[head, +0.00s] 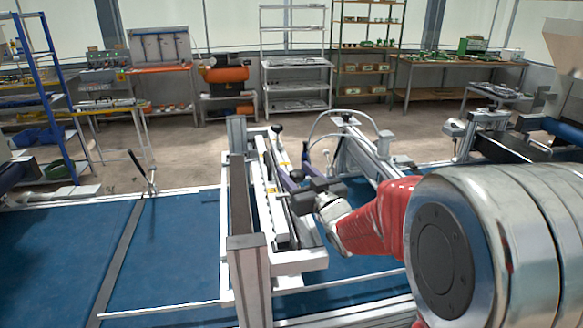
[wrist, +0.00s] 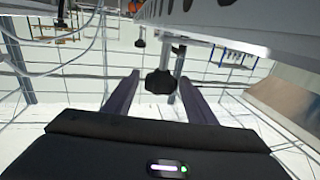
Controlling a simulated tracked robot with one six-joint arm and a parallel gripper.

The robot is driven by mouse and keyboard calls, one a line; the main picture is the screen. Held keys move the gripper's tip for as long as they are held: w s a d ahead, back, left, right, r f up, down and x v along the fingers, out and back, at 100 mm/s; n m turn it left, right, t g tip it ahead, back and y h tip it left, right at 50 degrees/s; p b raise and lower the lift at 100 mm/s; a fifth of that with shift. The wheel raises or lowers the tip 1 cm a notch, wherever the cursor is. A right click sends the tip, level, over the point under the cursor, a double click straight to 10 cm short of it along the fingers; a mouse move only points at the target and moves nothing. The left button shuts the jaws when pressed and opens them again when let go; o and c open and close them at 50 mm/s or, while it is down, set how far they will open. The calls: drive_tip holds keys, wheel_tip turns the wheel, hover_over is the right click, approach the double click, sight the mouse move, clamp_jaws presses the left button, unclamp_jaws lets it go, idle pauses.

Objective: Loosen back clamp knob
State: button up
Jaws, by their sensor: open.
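In the wrist view, a black lobed clamp knob (wrist: 160,82) hangs in the gap between the two purple fingers of my gripper (wrist: 159,77). The fingers are spread apart, and clear gaps show on both sides of the knob. A second, smaller black knob (wrist: 140,43) shows farther off, beyond the first. In the head view, my gripper (head: 294,160) is beside the upper rail of the seeder frame (head: 262,205), fingers pointing away from me. A black knob (head: 277,129) stands on the far end of the frame. I cannot tell which of the wrist-view knobs it is.
A pale beam (wrist: 215,25) runs close above the fingers in the wrist view. A blue conveyor bed (head: 170,245) extends to the left, with a lever (head: 146,172) upright at its back. A curved hose (head: 325,122) stands behind my gripper. Shelves and benches line the back.

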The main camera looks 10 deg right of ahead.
drive_tip(key=shift+x, duration=1.8)
drive_tip(key=c, duration=1)
